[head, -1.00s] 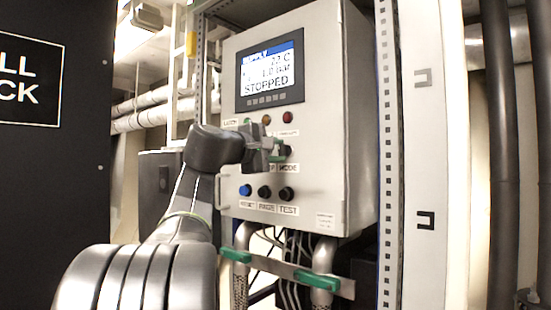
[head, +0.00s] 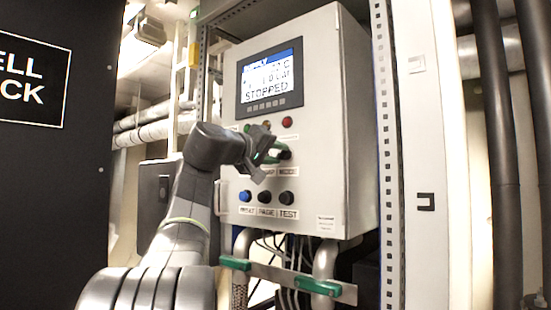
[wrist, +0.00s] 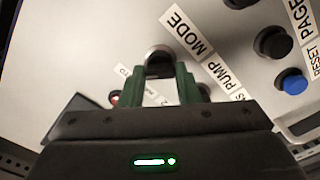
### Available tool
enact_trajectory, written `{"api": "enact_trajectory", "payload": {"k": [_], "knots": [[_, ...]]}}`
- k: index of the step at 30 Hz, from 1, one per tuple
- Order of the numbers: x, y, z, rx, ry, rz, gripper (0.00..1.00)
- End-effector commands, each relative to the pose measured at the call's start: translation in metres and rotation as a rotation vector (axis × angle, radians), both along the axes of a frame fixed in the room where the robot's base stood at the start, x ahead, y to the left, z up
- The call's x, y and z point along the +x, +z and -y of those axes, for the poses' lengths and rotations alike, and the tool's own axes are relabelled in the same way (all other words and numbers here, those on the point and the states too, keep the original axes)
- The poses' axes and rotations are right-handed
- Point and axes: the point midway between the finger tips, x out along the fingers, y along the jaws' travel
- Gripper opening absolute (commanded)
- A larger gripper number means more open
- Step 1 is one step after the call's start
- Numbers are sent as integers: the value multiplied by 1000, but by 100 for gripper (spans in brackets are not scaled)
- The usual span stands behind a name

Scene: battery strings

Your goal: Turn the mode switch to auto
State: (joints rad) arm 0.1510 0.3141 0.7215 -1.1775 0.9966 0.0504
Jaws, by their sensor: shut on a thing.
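The mode switch is a black knob (head: 284,154) on the front of the grey control box, just above the MODE label (head: 287,172). In the wrist view the knob (wrist: 159,62) sits between my two green fingers, beside the MODE label (wrist: 187,32). My gripper (head: 277,155) reaches in from the left and is shut on the mode switch; it fills the lower part of the wrist view (wrist: 160,74). The gripper is tilted against the box's edges in the head view. My fingers partly hide the knob, and I cannot tell which position it points to.
The box's screen (head: 269,76) reads STOPPED. A red lamp (head: 287,121) is above the switch. Below it are a blue button (head: 245,195) and black buttons labelled PAGE (head: 265,197) and TEST (head: 286,198). Pipes with green-ended clamps (head: 318,286) are under the box.

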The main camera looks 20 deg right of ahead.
Motion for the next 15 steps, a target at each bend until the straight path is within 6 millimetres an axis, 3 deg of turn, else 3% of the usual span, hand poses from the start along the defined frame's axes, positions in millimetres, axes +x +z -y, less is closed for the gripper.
{"api": "enact_trajectory", "payload": {"k": [15], "knots": [[0,-1,0,52,-1,84,6]]}}
